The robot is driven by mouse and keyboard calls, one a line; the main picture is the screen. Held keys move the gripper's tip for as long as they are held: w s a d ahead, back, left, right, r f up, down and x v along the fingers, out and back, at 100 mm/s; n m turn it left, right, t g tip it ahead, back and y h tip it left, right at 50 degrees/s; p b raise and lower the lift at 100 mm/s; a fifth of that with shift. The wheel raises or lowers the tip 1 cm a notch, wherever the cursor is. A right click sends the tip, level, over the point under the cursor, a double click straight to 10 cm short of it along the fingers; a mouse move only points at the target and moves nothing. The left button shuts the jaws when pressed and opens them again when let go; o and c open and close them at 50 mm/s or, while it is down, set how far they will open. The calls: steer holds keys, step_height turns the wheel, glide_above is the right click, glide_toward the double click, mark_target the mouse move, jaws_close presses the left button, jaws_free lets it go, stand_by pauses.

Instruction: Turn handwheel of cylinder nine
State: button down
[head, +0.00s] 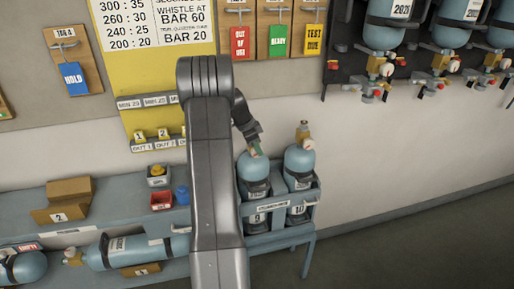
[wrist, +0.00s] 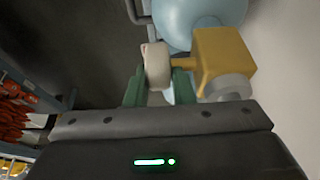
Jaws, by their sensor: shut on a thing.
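Cylinder nine (head: 253,174) is a light blue bottle standing upright in a blue rack, with a "9" label low on its front. My gripper (head: 253,149) is at its top, and my arm hides part of the valve in the head view. In the wrist view my gripper (wrist: 160,84) has its green fingers shut on the pale handwheel (wrist: 155,64). The handwheel sits at the left side of the brass valve body (wrist: 222,60). The blue cylinder shoulder shows behind the valve.
Cylinder ten (head: 300,161) stands close on the right in the same rack (head: 283,238), its brass valve upright. More cylinders hang upper right. Floor at right is clear.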

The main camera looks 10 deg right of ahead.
steer(key=shift+r, duration=0.1)
steer(key=y+p, duration=0.1)
steer(key=y, duration=0.1)
steer(key=d+y+p, duration=0.1)
steer(key=p, duration=0.1)
steer(key=shift+r+y, duration=0.1)
steer(key=shift+y, duration=0.3)
steer(key=y, duration=0.1)
steer(key=y+p, duration=0.2)
steer(key=shift+d+f+y, duration=0.25)
steer(key=shift+y, duration=0.05)
steer(key=y, duration=0.3)
steer(key=f+y, duration=0.1)
steer(key=shift+d+y+p, duration=0.25)
steer(key=shift+y+p, duration=0.05)
steer(key=y, duration=0.2)
steer(key=f+y, duration=0.1)
steer(key=y, duration=0.1)
steer(key=shift+d+g+y+b, duration=0.1)
steer(key=shift+g+y+b, duration=0.2)
steer(key=shift+y, duration=0.1)
steer(key=c, duration=1.5)
jaws_free()
steer(key=shift+r, duration=0.1)
